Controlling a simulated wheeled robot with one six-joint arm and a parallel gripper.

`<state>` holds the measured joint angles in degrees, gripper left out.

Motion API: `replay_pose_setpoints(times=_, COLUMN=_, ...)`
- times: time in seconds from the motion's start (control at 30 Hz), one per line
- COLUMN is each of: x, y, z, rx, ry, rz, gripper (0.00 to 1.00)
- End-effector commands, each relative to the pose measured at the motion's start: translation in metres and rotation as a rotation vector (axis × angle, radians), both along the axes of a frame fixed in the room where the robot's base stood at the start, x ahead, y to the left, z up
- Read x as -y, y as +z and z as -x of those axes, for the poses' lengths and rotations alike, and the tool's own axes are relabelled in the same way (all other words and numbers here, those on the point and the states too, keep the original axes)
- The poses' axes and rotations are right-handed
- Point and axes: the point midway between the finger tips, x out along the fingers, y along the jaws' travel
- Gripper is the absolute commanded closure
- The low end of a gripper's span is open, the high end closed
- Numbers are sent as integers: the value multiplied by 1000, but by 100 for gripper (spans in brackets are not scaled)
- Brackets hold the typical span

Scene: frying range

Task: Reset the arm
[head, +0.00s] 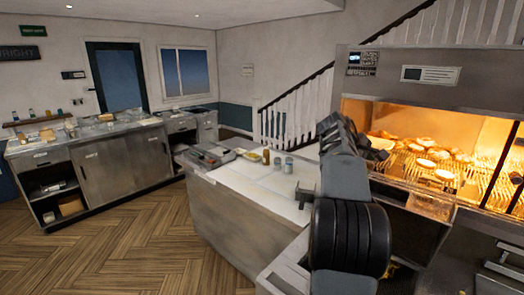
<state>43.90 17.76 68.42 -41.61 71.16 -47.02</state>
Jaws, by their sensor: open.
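My arm rises in the middle right of the head view, with grey links and a thick black ringed joint. It stands in front of the white-topped counter (255,181) and the lit frying range (430,60). No held object can be seen.
The range's lit cabinet holds several fried pieces (443,174) on wire racks. Small containers (289,165) and a grey tray (208,155) stand on the counter. A steel workbench (125,163) lines the back left. The wooden floor (120,245) at left is clear.

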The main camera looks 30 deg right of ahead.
Motion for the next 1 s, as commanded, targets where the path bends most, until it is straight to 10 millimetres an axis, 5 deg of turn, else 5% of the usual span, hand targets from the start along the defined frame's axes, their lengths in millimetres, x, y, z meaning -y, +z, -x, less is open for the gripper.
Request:
replay_pose_setpoints(times=0.27, x=1, y=-1, z=-3, rx=67, ry=-41, rz=13, gripper=53)
replay_pose_setpoints(times=0.43, x=-26, y=-64, z=-12, rx=249, ry=-160, rz=-117, gripper=53)
replay_pose_setpoints(times=0.73, x=-202, y=-132, z=-22, rx=544, ry=-265, rz=-418, gripper=53)
replay_pose_setpoints(times=1.0, x=-355, y=-177, z=20, rx=641, ry=-252, rz=-665, gripper=53)
